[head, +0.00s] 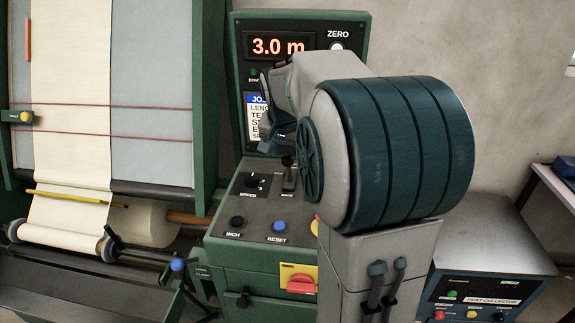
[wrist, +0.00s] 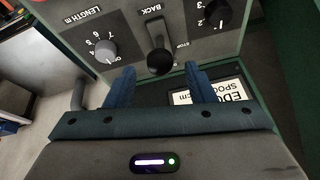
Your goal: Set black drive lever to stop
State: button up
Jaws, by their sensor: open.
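The black drive lever (head: 289,176) stands on the sloped top of the green control panel (head: 262,208) in the head view. In the wrist view, the lever's round black knob (wrist: 160,62) shows upside down, with "BACK" and "STOP" labels by its slot. My gripper (wrist: 159,72) is open, its two blue fingers apart on either side of the knob in the picture. I cannot tell whether they touch it. In the head view my gripper (head: 278,128) is above the lever, partly hidden by my arm. The lever's exact setting is unclear.
A grey length knob (wrist: 105,52) and a black numbered knob (wrist: 217,14) flank the lever. The inch button (head: 237,222) and blue reset button (head: 280,226) are nearer the panel's front. A display (head: 279,46) reads 3.0 m. A cloth roll machine (head: 70,100) stands left.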

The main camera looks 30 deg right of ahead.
aim_at(288, 166)
jog(key=x, duration=0.7)
